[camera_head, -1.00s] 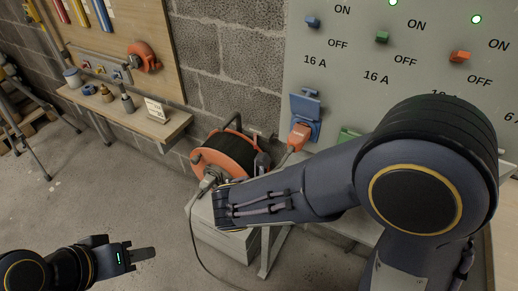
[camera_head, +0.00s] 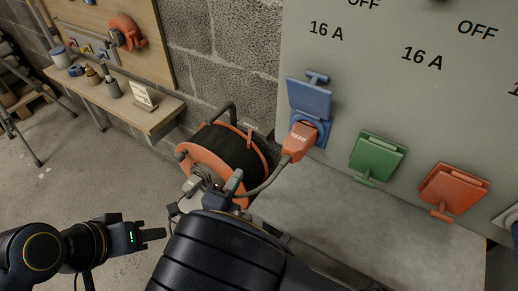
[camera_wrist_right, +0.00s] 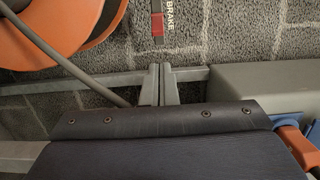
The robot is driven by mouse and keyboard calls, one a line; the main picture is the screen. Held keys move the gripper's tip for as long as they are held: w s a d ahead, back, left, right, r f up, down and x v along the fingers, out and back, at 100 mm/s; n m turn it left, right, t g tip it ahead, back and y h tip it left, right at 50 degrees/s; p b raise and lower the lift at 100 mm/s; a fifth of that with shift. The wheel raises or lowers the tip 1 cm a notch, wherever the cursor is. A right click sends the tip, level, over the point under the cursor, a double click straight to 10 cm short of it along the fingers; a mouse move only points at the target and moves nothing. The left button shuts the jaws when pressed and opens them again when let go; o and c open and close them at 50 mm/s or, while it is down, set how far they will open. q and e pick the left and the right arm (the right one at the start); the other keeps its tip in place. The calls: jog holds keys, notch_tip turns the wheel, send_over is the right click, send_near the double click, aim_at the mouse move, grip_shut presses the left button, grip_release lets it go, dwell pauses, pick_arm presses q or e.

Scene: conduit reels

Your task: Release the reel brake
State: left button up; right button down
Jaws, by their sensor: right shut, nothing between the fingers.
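The orange reel (camera_head: 188,151), wound with black cable, stands at the wall in the head view; part of its orange rim (camera_wrist_right: 70,22) shows at upper left in the right wrist view. A "BRAKE" label (camera_wrist_right: 171,16) is on the wall side, with a dark lever with a red end (camera_wrist_right: 157,27) beside it. My right gripper (camera_wrist_right: 161,82) is shut and empty below the red end, apart from it in the picture. In the head view my right arm partly covers the reel's front. My left gripper (camera_head: 153,234) is at lower left, away from the reel; its jaw gap does not show.
An orange plug (camera_head: 298,142) sits in the blue socket (camera_head: 309,98), its cable running towards the reel. Green (camera_head: 378,155) and orange (camera_head: 453,190) socket covers are shut. A grey bench top (camera_head: 350,220) lies below the panel. A wooden shelf (camera_head: 150,118) is at left.

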aim_at(250, 140)
jog(key=shift+w+f, duration=0.1)
dwell(0.3)
jog(key=b+x, duration=0.3)
jog(key=x, duration=0.7)
